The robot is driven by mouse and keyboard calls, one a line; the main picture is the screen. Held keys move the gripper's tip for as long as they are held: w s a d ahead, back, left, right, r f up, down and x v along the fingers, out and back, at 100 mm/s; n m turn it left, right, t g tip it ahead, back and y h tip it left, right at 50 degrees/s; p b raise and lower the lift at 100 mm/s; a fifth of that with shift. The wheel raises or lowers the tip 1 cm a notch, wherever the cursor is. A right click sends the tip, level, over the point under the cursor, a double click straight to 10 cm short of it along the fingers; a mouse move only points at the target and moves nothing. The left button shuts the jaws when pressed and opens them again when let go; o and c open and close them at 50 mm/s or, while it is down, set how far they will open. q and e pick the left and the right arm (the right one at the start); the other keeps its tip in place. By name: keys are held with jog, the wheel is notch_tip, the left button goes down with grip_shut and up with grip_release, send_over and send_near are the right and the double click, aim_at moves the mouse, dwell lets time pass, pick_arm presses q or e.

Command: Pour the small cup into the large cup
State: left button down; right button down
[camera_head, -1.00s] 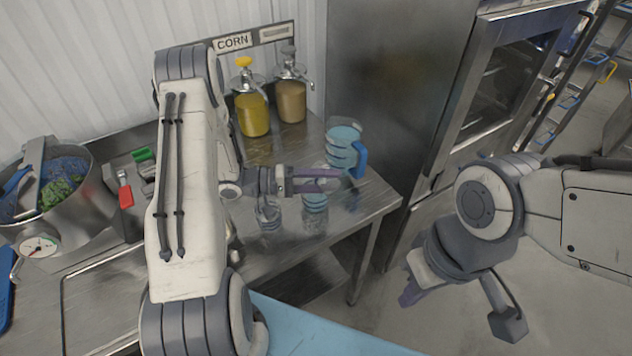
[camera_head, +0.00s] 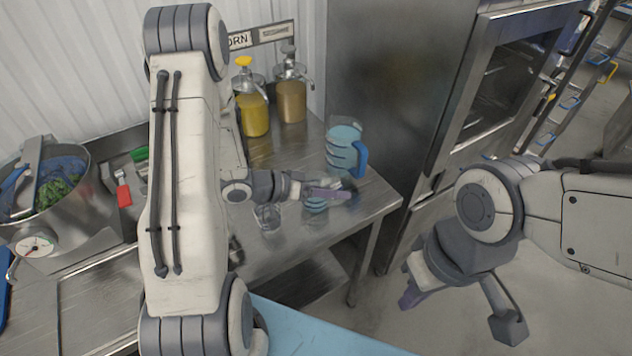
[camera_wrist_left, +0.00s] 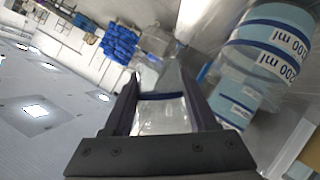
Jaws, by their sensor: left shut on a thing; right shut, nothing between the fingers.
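The large cup (camera_head: 342,148) is clear with light blue bands and a blue handle, and stands upright near the table's far right corner. My left gripper (camera_head: 328,191) is just in front of it, apart from it in the picture. In the left wrist view my left gripper (camera_wrist_left: 160,100) is shut on a clear small cup (camera_wrist_left: 162,118) with a dark blue band. Its contents cannot be made out. The large cup also shows there, marked 200 ml (camera_wrist_left: 268,45). My right gripper (camera_head: 450,300) hangs at the right, away from the table, partly hidden by its wrist.
A blue-banded shape (camera_head: 316,205) shows under my left gripper; a clear glass-like shape (camera_head: 267,217) is beside it. Yellow (camera_head: 252,115) and tan (camera_head: 291,100) pump jars stand behind. A steel pot (camera_head: 85,210) is at left, a steel cabinet (camera_head: 385,100) behind right.

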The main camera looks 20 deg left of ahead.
pick_arm(q)
jog(key=shift+s+d+f+m+y+b, duration=0.3)
jog(key=shift+d+f+b, duration=0.1)
jog(key=shift+f, duration=0.05)
jog(key=f+b, duration=0.2)
jog(key=f+m+b, duration=0.1)
jog(key=b, duration=0.1)
jog(key=shift+s+d+f+t+y, duration=0.2)
jog(key=shift+s+d+t+y, duration=0.1)
jog(key=shift+d+y, duration=0.1)
jog(key=shift+s+d+f+m+y+b, duration=0.2)
jog(key=shift+d+f+m+y+b, duration=0.15)
jog(key=shift+b, duration=0.45)
jog(key=p, duration=0.6)
jog(key=shift+s+d+r+m+t, duration=0.15)
jog(key=shift+r+m+t, duration=0.1)
jog(key=shift+r+t, duration=0.15)
jog(key=shift+s+d+f+m+y+p, duration=0.2)
jog(key=shift+f+m+y+p, duration=0.15)
jog(key=shift+p, duration=0.1)
jog(key=shift+s+d+f+m+t+y+p, duration=0.2)
jog(key=shift+f+m+t+y+p, duration=0.15)
jog(key=shift+p, duration=0.5)
